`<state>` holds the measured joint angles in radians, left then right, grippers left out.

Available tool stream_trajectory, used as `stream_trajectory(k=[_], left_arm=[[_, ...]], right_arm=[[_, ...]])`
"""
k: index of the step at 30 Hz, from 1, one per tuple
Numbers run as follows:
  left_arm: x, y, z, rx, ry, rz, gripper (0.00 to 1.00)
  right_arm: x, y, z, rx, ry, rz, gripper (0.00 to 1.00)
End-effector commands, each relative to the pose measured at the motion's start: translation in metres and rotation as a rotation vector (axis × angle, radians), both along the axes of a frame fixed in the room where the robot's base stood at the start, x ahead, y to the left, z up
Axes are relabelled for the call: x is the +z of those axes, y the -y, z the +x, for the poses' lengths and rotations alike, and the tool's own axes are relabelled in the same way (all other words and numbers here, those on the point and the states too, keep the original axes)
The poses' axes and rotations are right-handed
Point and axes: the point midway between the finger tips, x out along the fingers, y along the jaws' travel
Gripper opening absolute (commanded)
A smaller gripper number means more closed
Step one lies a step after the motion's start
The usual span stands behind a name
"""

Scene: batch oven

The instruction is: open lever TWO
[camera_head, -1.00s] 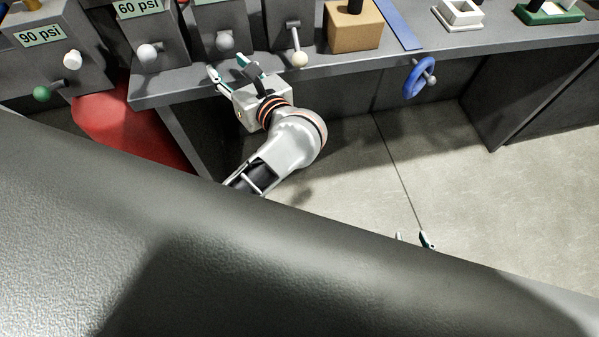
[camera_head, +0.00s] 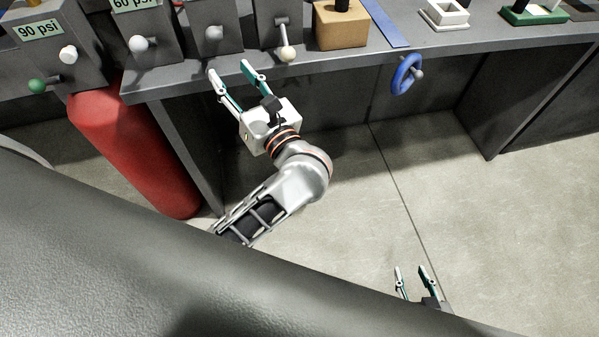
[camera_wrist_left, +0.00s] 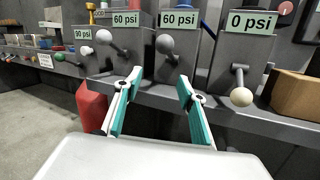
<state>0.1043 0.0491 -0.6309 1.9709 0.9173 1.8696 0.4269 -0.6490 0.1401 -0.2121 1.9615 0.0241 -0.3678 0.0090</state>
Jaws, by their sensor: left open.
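A row of grey lever boxes stands on the bench. No number names are readable, so I cannot tell which lever is TWO. In the wrist view, the 90 psi box has a white knob (camera_wrist_left: 87,50), the left 60 psi box a white knob (camera_wrist_left: 103,37), the middle 60 psi box a pale grey knob (camera_wrist_left: 165,43), and the 0 psi box a cream knob (camera_wrist_left: 241,97) on a lowered lever. My left gripper (camera_head: 229,69) is open and empty before the bench edge, below the grey knob (camera_head: 213,33), touching no lever. My right gripper (camera_head: 411,269) is open and empty, low over the floor.
A red cylinder (camera_head: 140,150) stands under the bench at left. A blue handwheel (camera_head: 406,74) sticks out from the bench front. A brown box (camera_head: 341,36) and a blue strip (camera_head: 385,22) lie right of the levers. A green knob (camera_head: 37,86) is far left.

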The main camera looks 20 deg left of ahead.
Motion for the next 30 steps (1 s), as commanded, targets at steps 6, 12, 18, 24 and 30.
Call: stream_trajectory(k=[6,12,18,24,30], left_arm=[[0.026,0.003,-0.007,-0.003,-0.068,0.289,0.40],[0.042,0.017,-0.010,-0.011,-0.142,0.556,0.40],[0.048,0.039,-0.011,-0.024,-0.229,0.823,0.40],[0.042,0.066,-0.011,-0.044,-0.326,1.093,0.40],[0.023,0.093,-0.011,-0.071,-0.427,1.355,0.40]], right_arm=[[0.004,0.000,0.002,0.000,0.004,0.001,0.35],[0.006,0.000,0.002,0.000,0.006,0.001,0.35],[0.008,0.000,0.003,0.000,0.008,0.001,0.35],[0.010,0.000,0.004,0.000,0.010,0.001,0.35],[0.012,0.000,0.004,0.000,0.012,0.000,0.35]])
